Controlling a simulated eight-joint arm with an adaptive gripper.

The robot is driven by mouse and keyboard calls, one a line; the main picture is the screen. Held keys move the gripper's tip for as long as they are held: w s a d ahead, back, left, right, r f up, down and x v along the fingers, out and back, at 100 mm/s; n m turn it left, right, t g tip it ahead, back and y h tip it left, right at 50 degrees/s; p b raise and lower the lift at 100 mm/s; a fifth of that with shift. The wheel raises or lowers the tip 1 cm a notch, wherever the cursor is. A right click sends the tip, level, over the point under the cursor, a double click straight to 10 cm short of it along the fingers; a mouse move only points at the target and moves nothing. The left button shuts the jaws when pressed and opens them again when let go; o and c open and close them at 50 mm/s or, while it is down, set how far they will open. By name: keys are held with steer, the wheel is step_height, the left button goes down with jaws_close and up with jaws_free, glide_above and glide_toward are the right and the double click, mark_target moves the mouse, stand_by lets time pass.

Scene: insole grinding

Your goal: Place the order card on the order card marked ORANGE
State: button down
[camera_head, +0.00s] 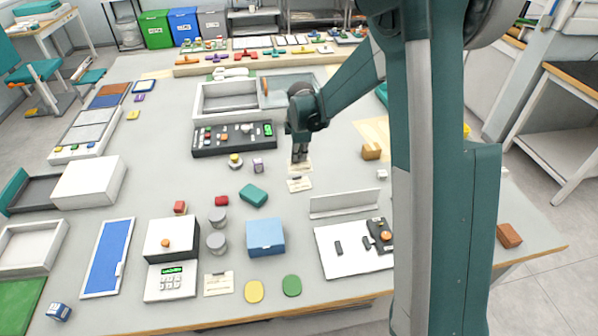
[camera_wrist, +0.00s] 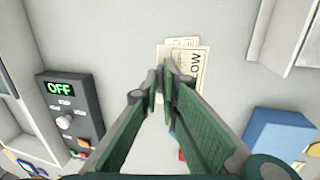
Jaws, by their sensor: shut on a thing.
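My gripper (camera_head: 300,157) points down over the middle of the table, and its fingertips (camera_wrist: 163,76) are close together. Pale order cards lie around the tips. In the head view, one card (camera_head: 302,168) shows right under the fingertips and another card (camera_head: 299,185) shows just nearer the camera. In the wrist view, a card (camera_wrist: 190,68) with the letters "OW" readable is just right of the tips, overlapping other pale card edges (camera_wrist: 180,42). The fingers hide part of the cards, so I cannot tell which one is gripped. No ORANGE marking is readable.
A dark control panel (camera_head: 234,139) stands left of my gripper; its display reads OFF in the wrist view (camera_wrist: 60,88). A teal block (camera_head: 254,195) and a white angled stand (camera_head: 343,204) are nearer the camera.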

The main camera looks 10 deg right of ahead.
steer(key=shift+s+f+g+b, duration=0.5)
steer(key=shift+s+f+g, duration=0.05)
steer(key=shift+g, duration=0.25)
steer(key=shift+s+g, duration=0.35)
steer(key=shift+g, duration=0.05)
steer(key=b, duration=0.1)
glide_above(299, 184)
steer(key=shift+f, duration=3.1)
steer(key=shift+f, duration=0.1)
steer(key=shift+f, duration=1.75)
steer(key=shift+f+b, duration=0.15)
steer(key=shift+b, duration=0.2)
